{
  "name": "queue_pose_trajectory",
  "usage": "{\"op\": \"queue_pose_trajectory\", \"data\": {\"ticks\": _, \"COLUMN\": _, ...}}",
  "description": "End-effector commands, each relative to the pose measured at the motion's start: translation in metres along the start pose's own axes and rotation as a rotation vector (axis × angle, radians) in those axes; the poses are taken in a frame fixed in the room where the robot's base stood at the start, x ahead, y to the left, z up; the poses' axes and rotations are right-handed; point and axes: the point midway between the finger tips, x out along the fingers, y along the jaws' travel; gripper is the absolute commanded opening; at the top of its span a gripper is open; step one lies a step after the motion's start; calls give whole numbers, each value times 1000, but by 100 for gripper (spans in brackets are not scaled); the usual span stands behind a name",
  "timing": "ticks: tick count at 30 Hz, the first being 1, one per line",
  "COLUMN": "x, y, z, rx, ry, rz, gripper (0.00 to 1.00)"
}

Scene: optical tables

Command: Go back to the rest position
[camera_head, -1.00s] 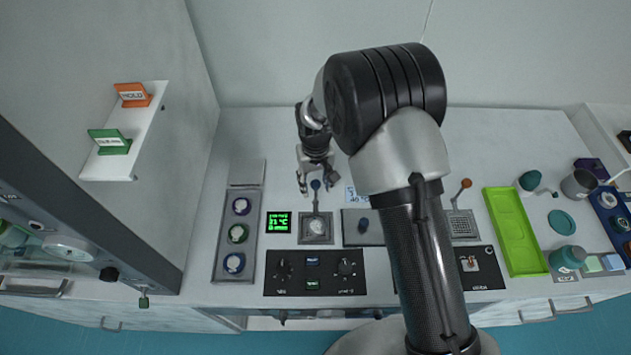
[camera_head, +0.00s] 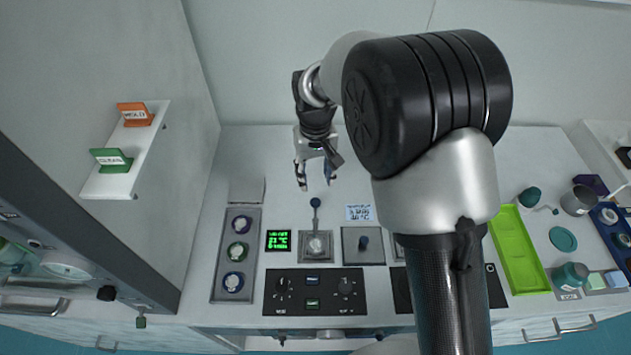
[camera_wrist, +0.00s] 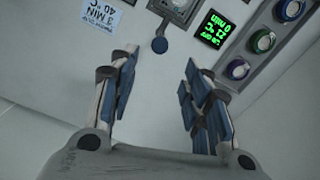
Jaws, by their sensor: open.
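My gripper (camera_head: 315,176) is open and empty in the head view, above the back part of the table and behind a lever with a blue knob (camera_head: 315,203). In the wrist view my gripper (camera_wrist: 160,85) shows its two blue-padded fingers spread apart with only bare table between them. The blue knob (camera_wrist: 160,45) is beyond the fingertips there and apart from them. My arm hides part of the table right of the middle in the head view.
A green display (camera_head: 278,240) and a strip of round dials (camera_head: 237,252) lie left of the lever. A printed note (camera_head: 359,213) and a green tray (camera_head: 521,250) are to the right. A wall shelf (camera_head: 125,150) holds two signs. The back of the table is clear.

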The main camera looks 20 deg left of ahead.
Motion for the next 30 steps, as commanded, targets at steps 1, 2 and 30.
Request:
{"op": "queue_pose_trajectory", "data": {"ticks": 1, "x": -2, "y": 0, "z": 0, "rx": 0, "ry": 0, "rz": 0, "gripper": 44}}
{"op": "queue_pose_trajectory", "data": {"ticks": 2, "x": -2, "y": 0, "z": 0, "rx": 0, "ry": 0, "rz": 0, "gripper": 44}}
{"op": "queue_pose_trajectory", "data": {"ticks": 30, "x": -123, "y": 91, "z": 108, "rx": 206, "ry": 157, "rz": 16, "gripper": 44}}
